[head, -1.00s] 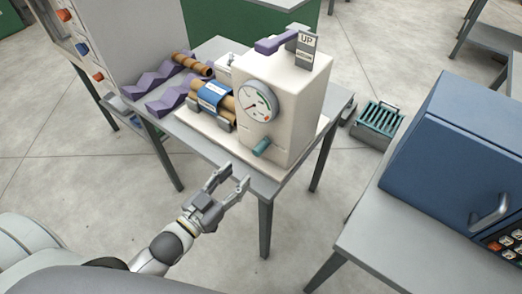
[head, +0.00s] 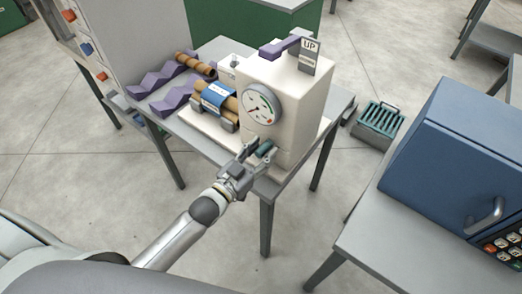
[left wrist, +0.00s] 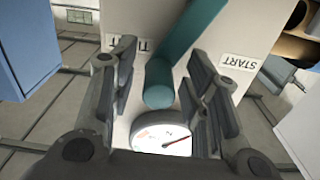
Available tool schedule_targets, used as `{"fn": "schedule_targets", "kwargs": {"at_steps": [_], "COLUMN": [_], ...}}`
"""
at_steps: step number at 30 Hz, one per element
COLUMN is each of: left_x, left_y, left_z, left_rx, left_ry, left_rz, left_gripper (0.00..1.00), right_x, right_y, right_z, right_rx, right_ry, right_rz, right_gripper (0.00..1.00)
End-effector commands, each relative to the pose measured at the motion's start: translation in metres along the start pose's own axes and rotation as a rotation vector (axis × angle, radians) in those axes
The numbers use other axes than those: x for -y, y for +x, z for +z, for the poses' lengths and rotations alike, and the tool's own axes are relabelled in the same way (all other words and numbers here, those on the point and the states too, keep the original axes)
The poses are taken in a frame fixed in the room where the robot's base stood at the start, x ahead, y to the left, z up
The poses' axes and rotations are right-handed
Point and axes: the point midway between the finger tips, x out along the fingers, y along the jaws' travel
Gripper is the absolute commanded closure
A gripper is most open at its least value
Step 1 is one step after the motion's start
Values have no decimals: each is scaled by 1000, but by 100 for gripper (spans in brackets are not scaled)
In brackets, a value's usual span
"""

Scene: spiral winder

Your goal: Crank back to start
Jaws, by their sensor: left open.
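The winder is a cream box (head: 290,85) on a grey table, with a round dial (head: 262,104) on its front. The teal crank handle (head: 265,149) sits low on that front. In the left wrist view the crank's teal arm (left wrist: 196,30) runs up and right from its round knob (left wrist: 159,84). A START label (left wrist: 240,62) is right of the arm; another label left of it is partly covered. My left gripper (head: 260,156) is open, its fingers on either side of the knob, with gaps showing. My right gripper is not in view.
A purple zigzag rack (head: 155,80) is further left. A blue cabinet (head: 450,150) stands right, across a floor gap.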

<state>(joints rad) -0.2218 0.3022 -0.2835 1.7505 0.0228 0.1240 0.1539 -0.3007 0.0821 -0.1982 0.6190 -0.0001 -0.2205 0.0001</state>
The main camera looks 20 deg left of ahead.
Motion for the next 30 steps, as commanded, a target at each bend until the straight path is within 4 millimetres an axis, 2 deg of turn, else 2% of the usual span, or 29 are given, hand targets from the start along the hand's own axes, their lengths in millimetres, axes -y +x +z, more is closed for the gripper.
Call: {"fn": "schedule_targets", "kwargs": {"at_steps": [7, 16, 18, 30], "left_x": [0, 0, 0, 2], "left_y": [1, 0, 0, 0], "left_z": [0, 0, 0, -1], "left_rx": [0, 0, 0, 0], "left_ry": [0, 1, 1, -23], "left_rz": [0, 0, 0, 0], "left_gripper": [57, 94, 100, 100], "right_x": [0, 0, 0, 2], "right_y": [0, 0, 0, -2], "right_z": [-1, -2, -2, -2], "right_rx": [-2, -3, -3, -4], "right_ry": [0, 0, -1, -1], "right_rz": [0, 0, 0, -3], "right_gripper": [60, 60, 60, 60]}}
